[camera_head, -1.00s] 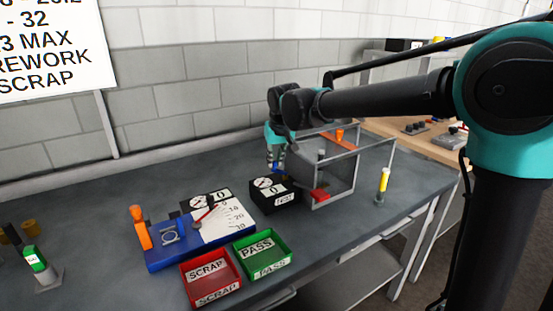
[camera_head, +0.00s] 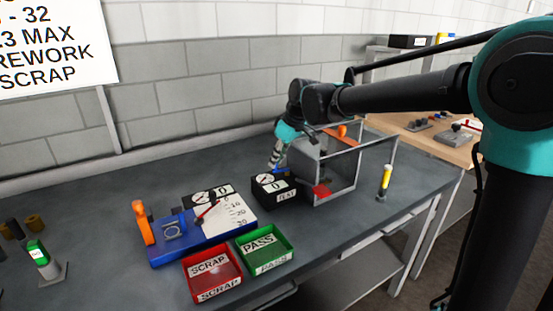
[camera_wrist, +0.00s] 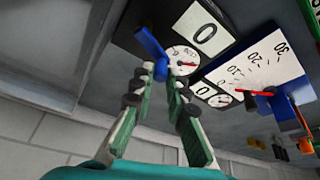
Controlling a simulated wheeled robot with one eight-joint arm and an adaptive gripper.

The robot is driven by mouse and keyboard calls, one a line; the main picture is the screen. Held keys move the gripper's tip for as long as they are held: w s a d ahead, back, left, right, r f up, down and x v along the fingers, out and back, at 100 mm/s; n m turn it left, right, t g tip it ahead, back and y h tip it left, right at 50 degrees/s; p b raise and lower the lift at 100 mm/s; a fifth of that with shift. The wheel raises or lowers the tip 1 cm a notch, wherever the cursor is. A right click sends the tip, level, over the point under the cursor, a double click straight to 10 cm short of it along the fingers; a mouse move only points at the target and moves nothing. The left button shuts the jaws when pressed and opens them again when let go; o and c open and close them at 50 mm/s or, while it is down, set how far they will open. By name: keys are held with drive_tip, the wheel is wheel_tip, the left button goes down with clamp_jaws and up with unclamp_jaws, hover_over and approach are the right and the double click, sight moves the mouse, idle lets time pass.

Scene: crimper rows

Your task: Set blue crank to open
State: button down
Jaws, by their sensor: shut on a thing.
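The blue crank (camera_wrist: 150,43) is a short blue bar on a black box with a dial (camera_wrist: 182,60) and a 0 readout. My gripper (camera_wrist: 163,72) is shut on the crank, with its green-sided fingers on either side of it in the wrist view. In the head view my gripper (camera_head: 276,162) reaches down, tilted, to the back of the black box (camera_head: 272,188). Only a small bit of the blue crank (camera_head: 280,171) shows there. I cannot read the crank's setting.
A grey-framed open enclosure (camera_head: 332,195) stands close to the right of the box. A blue gauge fixture (camera_head: 190,252) with an orange handle (camera_head: 144,224) is to the left. Red SCRAP (camera_head: 214,290) and green PASS (camera_head: 270,265) trays are in front.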

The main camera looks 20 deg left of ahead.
idle(0.5)
drive_tip(key=c, duration=1.8)
unclamp_jaws()
drive_tip(key=shift+d+r, duration=0.1)
drive_tip(key=v, duration=1.1)
drive_tip(key=shift+s+d+r, duration=0.1)
drive_tip(key=shift+r, duration=0.3)
